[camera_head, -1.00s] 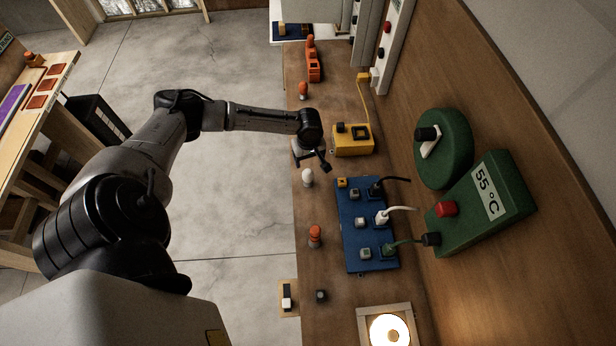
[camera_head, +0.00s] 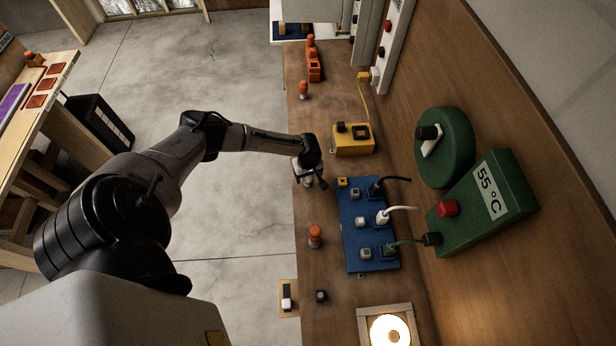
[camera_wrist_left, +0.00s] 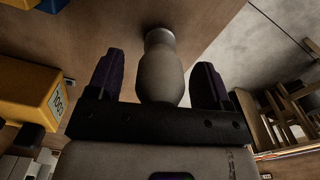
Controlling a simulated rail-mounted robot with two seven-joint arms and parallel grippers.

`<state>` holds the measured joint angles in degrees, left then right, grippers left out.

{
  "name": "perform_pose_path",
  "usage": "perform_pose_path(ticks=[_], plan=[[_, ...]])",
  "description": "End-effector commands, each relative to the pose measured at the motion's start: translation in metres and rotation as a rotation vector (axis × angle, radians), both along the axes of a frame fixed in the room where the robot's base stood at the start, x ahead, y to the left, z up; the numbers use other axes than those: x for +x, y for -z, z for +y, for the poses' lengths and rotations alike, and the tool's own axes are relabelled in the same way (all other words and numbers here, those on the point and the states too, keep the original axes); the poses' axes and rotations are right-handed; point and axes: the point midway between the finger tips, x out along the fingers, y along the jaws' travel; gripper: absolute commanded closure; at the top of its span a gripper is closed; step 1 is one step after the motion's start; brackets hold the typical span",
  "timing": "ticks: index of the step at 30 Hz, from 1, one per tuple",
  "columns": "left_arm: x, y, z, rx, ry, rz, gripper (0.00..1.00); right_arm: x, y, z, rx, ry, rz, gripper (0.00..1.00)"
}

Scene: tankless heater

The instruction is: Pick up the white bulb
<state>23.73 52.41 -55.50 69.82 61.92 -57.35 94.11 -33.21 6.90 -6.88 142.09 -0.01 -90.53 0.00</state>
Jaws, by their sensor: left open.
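The white bulb (camera_wrist_left: 160,75) is in the left wrist view, with its grey base against the brown bench. It lies between the two dark fingers of my left gripper (camera_wrist_left: 158,82), with a visible gap on each side. In the head view my left gripper (camera_head: 310,182) is at the bulb's place near the bench's left edge and hides most of it. My left gripper is open around the bulb. My right gripper is not in view.
The blue socket board (camera_head: 352,232) is just right of the gripper, and a yellow box (camera_head: 352,139) is beyond it. Orange bulbs (camera_head: 315,235) stand along the bench (camera_head: 320,275). A green heater box (camera_head: 480,213) is at right. A lit lamp (camera_head: 390,331) is at the bottom.

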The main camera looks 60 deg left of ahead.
Motion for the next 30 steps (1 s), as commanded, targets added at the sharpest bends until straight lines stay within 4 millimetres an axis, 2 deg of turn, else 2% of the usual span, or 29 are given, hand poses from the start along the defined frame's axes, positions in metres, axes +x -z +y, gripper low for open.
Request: perform_pose_path(ticks=[11, 30], plan=[[0.0003, 0.0061, -0.0001, 0.000, 0.001, -0.001, 0.29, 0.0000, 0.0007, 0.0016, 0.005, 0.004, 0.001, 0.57], [0.0000, 0.0060, 0.0002, 0.000, 0.001, -0.001, 0.90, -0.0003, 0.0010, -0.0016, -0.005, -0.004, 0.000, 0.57]])
